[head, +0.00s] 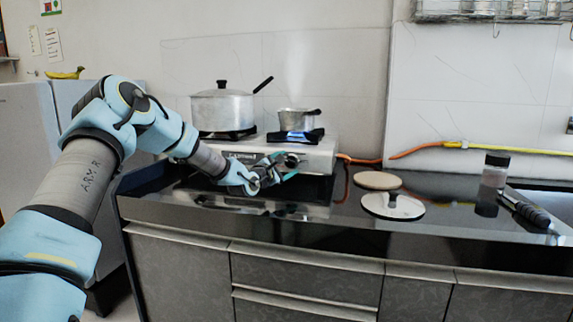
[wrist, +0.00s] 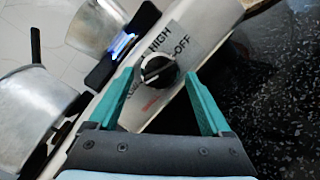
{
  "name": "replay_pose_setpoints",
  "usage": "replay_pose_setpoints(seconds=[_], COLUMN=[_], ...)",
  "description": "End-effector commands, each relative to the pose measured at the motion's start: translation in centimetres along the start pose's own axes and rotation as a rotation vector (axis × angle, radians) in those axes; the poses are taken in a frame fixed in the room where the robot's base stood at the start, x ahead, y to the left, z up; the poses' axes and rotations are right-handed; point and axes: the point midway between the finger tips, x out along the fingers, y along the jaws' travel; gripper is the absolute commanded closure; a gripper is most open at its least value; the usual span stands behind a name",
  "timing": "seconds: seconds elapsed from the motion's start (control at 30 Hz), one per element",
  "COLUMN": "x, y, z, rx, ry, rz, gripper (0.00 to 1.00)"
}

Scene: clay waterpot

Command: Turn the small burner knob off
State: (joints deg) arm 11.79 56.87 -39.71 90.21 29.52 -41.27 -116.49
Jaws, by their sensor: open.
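The small burner knob (wrist: 158,72) is black with a pale pointer line, on the stove's pale front panel. Labels "HIGH" and "OFF" are printed beside it. In the head view the knob (head: 291,161) is partly behind my gripper (head: 285,171). In the wrist view my gripper (wrist: 162,100) is open, its two teal fingers on either side of the knob with visible gaps. Whether the fingertips reach the knob's depth is unclear. The small burner (wrist: 122,48) shows a blue flame, also visible in the head view (head: 296,134), under a small pot (head: 298,120).
A large lidded pot (head: 222,108) stands on the left burner of the stove (head: 325,155). A lid (head: 393,206), a round board (head: 377,180), a jar (head: 495,170) and a black-handled tool (head: 525,211) lie right on the dark counter (head: 440,190). An orange hose runs behind.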

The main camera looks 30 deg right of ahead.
Motion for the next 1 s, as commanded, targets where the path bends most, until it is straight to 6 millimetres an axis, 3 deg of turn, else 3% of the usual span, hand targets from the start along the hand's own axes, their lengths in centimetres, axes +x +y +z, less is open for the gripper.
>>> replay_pose_setpoints(seconds=[0.3,1.0], x=[0.18,0.16], y=[-0.04,-0.06], z=[-0.03,-0.02], rx=[0.0,-0.001], ry=[0.001,0.0], rz=[-0.001,-0.001], gripper=[0.19,0.98])
